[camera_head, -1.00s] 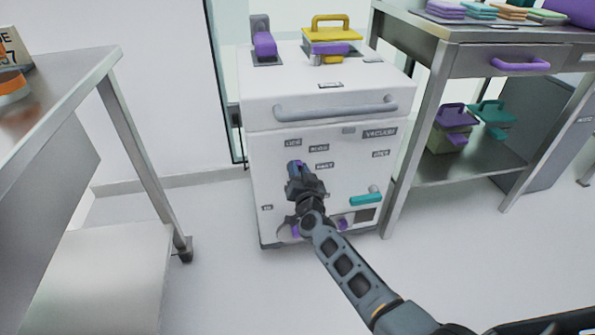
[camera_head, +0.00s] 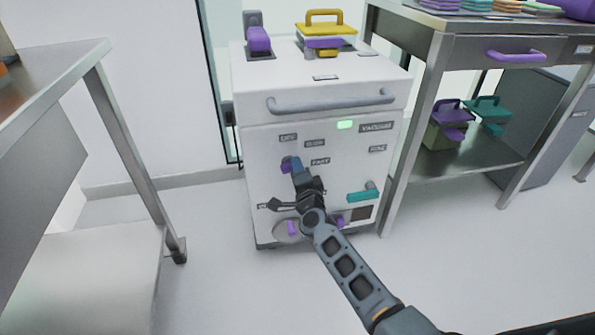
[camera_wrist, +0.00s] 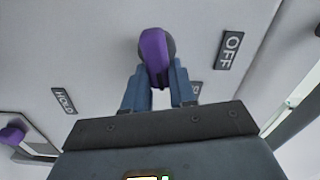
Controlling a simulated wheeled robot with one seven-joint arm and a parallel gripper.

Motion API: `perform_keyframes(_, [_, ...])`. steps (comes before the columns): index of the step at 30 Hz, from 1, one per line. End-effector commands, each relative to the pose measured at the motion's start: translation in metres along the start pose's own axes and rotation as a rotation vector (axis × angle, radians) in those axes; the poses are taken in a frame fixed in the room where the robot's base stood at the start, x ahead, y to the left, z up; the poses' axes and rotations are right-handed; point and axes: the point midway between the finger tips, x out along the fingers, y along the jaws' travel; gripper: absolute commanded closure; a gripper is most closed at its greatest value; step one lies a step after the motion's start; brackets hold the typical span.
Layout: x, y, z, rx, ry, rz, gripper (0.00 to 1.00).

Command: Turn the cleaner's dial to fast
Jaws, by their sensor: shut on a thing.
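The cleaner (camera_head: 325,190) is a white cabinet with a grey front bar handle. In the wrist view the purple dial (camera_wrist: 155,55) sits between the two blue-grey fingertips (camera_wrist: 160,88). An OFF label (camera_wrist: 230,50) is to its right, and another label is partly hidden by the right finger. The dial's exact pointing is hard to tell.
A green light (camera_head: 344,125) glows on the panel. A teal handle (camera_head: 362,196) and purple knobs (camera_head: 291,228) are lower on the front. A steel table (camera_head: 60,75) stands left and a steel bench (camera_head: 440,50) right. Floor between is clear.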

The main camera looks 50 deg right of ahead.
Motion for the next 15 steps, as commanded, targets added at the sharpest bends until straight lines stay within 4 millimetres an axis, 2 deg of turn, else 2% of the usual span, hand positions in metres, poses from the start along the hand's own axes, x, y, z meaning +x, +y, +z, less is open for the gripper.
perform_keyframes(6, [-0.0005, 0.0064, 0.0004, 0.180, 0.001, 0.001, 1.00])
perform_keyframes(15, [-0.0004, 0.0086, 0.0008, 0.347, 0.001, 0.001, 1.00])
